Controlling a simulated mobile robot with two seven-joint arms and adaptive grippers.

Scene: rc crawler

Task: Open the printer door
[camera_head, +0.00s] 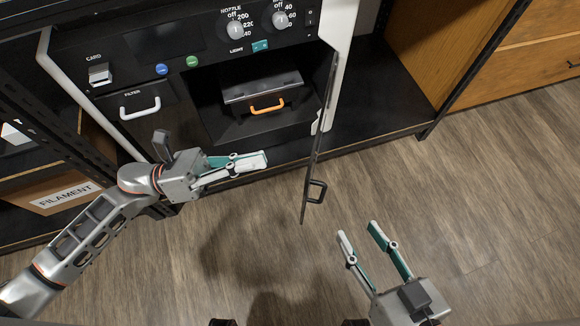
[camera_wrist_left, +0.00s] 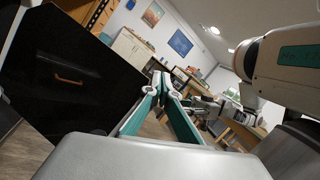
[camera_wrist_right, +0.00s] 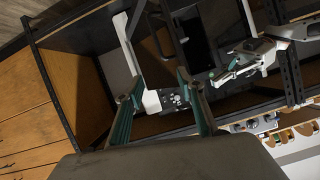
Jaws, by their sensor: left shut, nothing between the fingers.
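The printer (camera_head: 185,80) stands on a black shelf, with knobs and buttons on its front panel. Its door (camera_head: 318,150) is a thin dark panel hinged on the right and swung outward, seen nearly edge-on, with a small black handle (camera_head: 317,191). The chamber behind is exposed and holds a tray with an orange handle (camera_head: 267,104). My left gripper (camera_head: 262,160) is shut and empty in front of the printer, left of the door and apart from it. My right gripper (camera_head: 357,229) is open and empty, right of and below the door handle.
A white filter handle (camera_head: 140,109) sits on the printer's lower left front. A cardboard filament box (camera_head: 62,198) is on the lower shelf at left. Wooden drawers (camera_head: 535,50) stand at the upper right. The wood floor (camera_head: 480,180) in front is clear.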

